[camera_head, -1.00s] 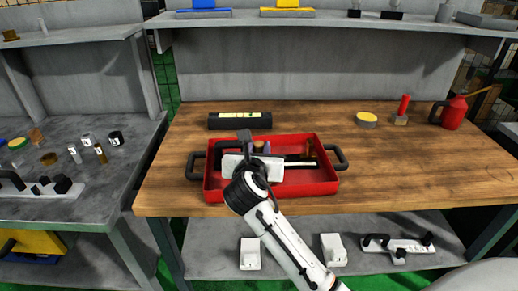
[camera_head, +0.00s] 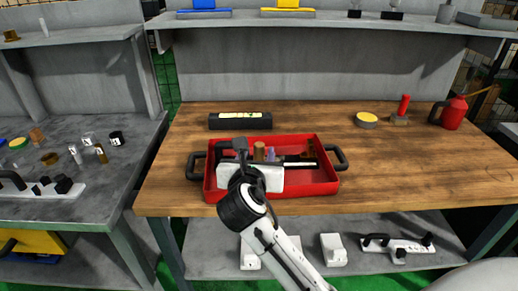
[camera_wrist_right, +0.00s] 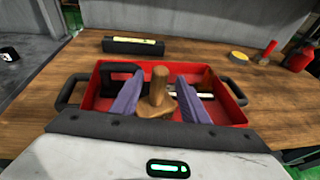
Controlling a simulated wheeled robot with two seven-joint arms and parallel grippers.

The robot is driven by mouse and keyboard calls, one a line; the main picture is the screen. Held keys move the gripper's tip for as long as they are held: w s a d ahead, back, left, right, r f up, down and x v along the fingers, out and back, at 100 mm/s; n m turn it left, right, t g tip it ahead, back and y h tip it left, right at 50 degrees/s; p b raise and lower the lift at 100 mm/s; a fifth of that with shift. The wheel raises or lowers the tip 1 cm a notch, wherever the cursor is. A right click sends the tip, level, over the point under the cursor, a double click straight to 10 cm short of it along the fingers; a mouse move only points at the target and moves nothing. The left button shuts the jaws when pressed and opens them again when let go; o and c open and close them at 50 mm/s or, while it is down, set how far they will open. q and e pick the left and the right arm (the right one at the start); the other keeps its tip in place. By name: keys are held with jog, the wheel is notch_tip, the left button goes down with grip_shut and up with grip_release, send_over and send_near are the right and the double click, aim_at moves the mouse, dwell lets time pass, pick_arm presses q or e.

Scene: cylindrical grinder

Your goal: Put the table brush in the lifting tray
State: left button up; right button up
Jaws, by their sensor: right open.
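The lifting tray (camera_head: 322,188) is a red open box with black end handles on the wooden table; it also shows in the right wrist view (camera_wrist_right: 97,72). A wooden piece with an upright rounded handle and wider base, apparently the table brush (camera_wrist_right: 160,88), is inside the tray's outline. It shows in the head view as a brown upright handle (camera_head: 259,151). My right gripper (camera_wrist_right: 156,102) is over the tray, its purple fingers spread on either side of the wooden piece, with gaps visible. The brush's underside is hidden. My left gripper is out of view.
The tray also holds a dark tool with a pale strip (camera_head: 295,164). A black case (camera_head: 240,121) lies behind it. A yellow-topped tin (camera_head: 366,120), a red-handled item (camera_head: 402,108) and a red oil can (camera_head: 454,113) stand right. The table's right front is clear.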

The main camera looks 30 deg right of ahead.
jog(key=v, duration=0.7)
jog(key=shift+s, duration=0.2)
